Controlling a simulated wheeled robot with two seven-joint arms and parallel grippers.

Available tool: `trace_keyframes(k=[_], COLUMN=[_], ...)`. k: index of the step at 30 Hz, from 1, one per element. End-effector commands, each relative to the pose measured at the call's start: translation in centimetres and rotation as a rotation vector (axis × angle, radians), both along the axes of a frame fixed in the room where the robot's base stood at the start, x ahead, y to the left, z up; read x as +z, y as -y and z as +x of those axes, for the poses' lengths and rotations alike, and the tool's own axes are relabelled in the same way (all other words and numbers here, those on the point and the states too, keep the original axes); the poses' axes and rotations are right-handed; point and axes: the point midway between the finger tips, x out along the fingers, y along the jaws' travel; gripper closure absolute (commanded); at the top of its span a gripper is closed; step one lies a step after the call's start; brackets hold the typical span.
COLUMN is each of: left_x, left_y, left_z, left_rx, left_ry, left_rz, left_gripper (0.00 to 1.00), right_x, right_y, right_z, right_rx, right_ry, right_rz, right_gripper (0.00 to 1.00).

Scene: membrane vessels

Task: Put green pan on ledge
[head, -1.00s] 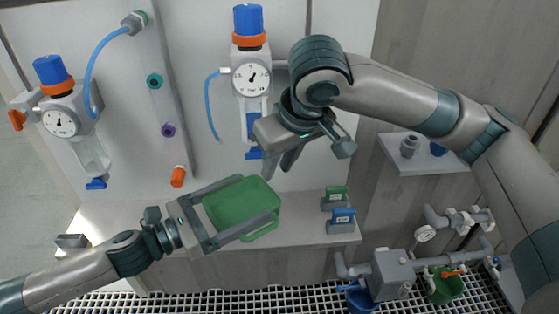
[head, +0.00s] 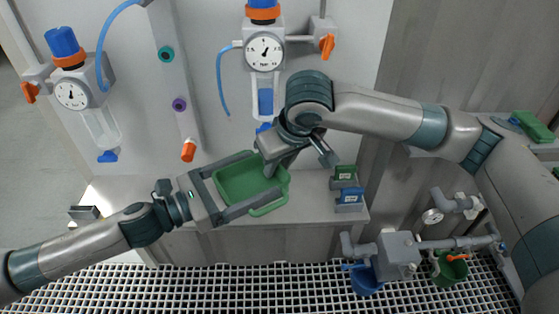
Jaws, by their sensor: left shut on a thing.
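The green pan (head: 243,182) is a shallow tray in front of the wall panel, over the pale ledge (head: 318,217). My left gripper (head: 265,172) has its long fingers along opposite sides of the pan and is shut on it. I cannot tell whether the pan touches the ledge. My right gripper (head: 272,162) points down over the pan's far right corner and hides part of it. Its fingers overlap in the view, so their gap and any contact with the pan are unclear.
Gauges (head: 265,51) with blue-capped regulators hang on the panel above. Pipes (head: 397,255) and small buckets are at lower right, above a grid floor (head: 230,290).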

Motion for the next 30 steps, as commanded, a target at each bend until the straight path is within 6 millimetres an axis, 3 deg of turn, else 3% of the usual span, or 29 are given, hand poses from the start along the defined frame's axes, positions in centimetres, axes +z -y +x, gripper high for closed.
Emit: trace_keyframes(k=[5,9,30], left_x=[0.13,0.13,0.12], left_y=[0.02,0.02,0.00], left_z=[0.01,0.00,0.01], left_rx=[-0.001,-0.001,0.000], left_ry=[0.002,0.002,0.002], left_rz=[-0.001,-0.001,-0.001], left_gripper=[0.51,0.51,0.51], right_x=[0.01,0.03,0.05], right_y=[-0.01,0.00,0.02], right_z=[-0.01,-0.01,-0.01], right_rx=[0.000,0.000,0.000], right_ry=[0.000,0.000,0.000], right_rz=[0.000,0.000,0.000], right_gripper=[0.75,1.00,1.00])
